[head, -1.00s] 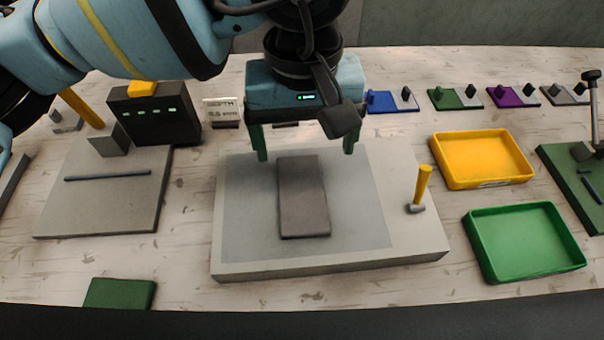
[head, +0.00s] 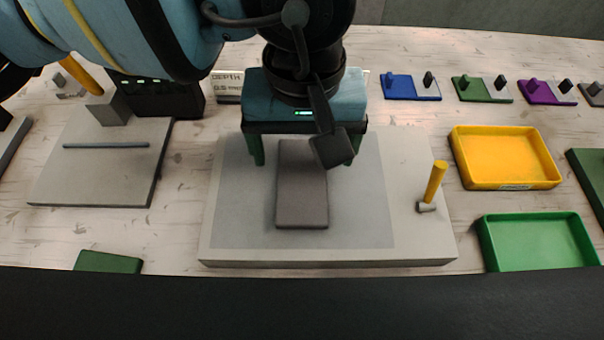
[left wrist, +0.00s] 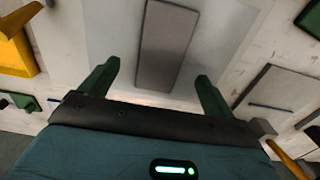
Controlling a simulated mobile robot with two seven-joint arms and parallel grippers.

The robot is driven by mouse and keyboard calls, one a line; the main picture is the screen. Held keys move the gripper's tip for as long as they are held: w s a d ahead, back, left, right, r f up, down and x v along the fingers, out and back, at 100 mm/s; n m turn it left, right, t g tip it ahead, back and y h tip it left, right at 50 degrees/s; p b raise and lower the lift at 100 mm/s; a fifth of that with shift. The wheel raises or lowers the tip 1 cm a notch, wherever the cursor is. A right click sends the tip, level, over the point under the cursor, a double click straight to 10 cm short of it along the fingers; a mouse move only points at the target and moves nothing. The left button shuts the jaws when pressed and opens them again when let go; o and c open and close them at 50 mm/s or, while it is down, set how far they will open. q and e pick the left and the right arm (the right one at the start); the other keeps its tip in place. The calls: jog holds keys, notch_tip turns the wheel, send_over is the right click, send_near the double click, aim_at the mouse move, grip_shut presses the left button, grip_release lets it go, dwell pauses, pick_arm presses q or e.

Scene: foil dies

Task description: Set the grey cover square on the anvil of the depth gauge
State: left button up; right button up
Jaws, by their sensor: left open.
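The grey cover (head: 302,200), a flat dark-grey rectangular slab, lies on the paler grey area of a wide light plate (head: 420,225). The cover also shows in the left wrist view (left wrist: 166,45). My left gripper (head: 303,162) is open and empty above the cover's far end, one green finger to each side. In the left wrist view the open fingers (left wrist: 155,88) are apart from the cover. A sign reading "DEPTH" (head: 228,84) stands behind the plate, partly hidden by my arm. I cannot tell which part is the anvil. My right gripper is not in view.
On the left are a grey plate with a thin rod (head: 106,146) and a black box (head: 165,100). A yellow tray (head: 507,158) and a green tray (head: 537,243) are at the right.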

aim_at(303, 178)
pick_arm(q)
notch_tip(303, 178, down, 4)
jog(key=shift+s+a+r+p, duration=0.1)
jog(key=shift+p, duration=0.25)
jog(key=shift+f, duration=0.7)
jog(key=shift+c, duration=0.4)
jog(key=c, duration=1.1)
jog(key=shift+r, duration=0.1)
